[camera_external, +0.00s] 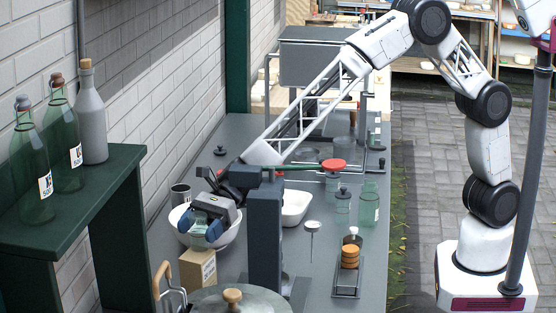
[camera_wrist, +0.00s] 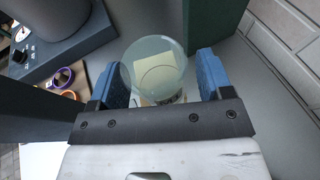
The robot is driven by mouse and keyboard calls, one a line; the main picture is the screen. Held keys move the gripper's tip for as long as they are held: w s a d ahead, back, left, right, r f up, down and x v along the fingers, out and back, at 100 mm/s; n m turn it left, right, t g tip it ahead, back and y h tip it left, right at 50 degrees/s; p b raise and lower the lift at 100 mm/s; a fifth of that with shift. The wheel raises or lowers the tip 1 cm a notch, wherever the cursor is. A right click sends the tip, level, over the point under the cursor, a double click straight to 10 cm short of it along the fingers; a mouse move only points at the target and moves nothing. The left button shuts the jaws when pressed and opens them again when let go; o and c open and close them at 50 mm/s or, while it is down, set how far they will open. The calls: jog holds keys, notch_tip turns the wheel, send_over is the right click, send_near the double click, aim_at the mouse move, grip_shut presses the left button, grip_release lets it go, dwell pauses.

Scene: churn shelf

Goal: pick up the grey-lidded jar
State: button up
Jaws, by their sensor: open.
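My gripper (camera_external: 208,222) is open, with its blue fingers low over the white bowl (camera_external: 233,236) at the left of the counter. In the wrist view a round, pale, see-through glass vessel (camera_wrist: 157,68) lies between the open fingers (camera_wrist: 160,85), with a cream patch showing through it. No clear grip on it shows, and I cannot tell whether it has a lid. A clear greenish jar with a dark grey lid (camera_external: 342,207) stands upright on the right of the counter, well apart from my gripper. I cannot tell whether it is the named jar.
A dark upright post (camera_external: 265,240) stands right of my gripper. A cardboard box (camera_external: 196,268) and a lidded pot (camera_external: 238,299) are in front. A white tray (camera_external: 296,207), a green bottle (camera_external: 369,204) and stacked orange-brown discs (camera_external: 350,256) are to the right. Bottles stand on the left shelf (camera_external: 95,193).

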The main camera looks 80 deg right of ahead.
aim_at(193, 220)
jog(key=c, duration=1.2)
jog(key=shift+o, duration=0.2)
jog(key=shift+r, duration=0.15)
jog(key=shift+r, duration=1.4)
jog(key=shift+s+d+r, duration=0.1)
jog(key=shift+d+r, duration=0.15)
jog(key=shift+d, duration=0.05)
jog(key=s+d, duration=0.3)
jog(key=d, duration=0.5)
jog(key=s+d, duration=0.3)
jog(key=d, duration=0.5)
jog(key=shift+s, duration=0.35)
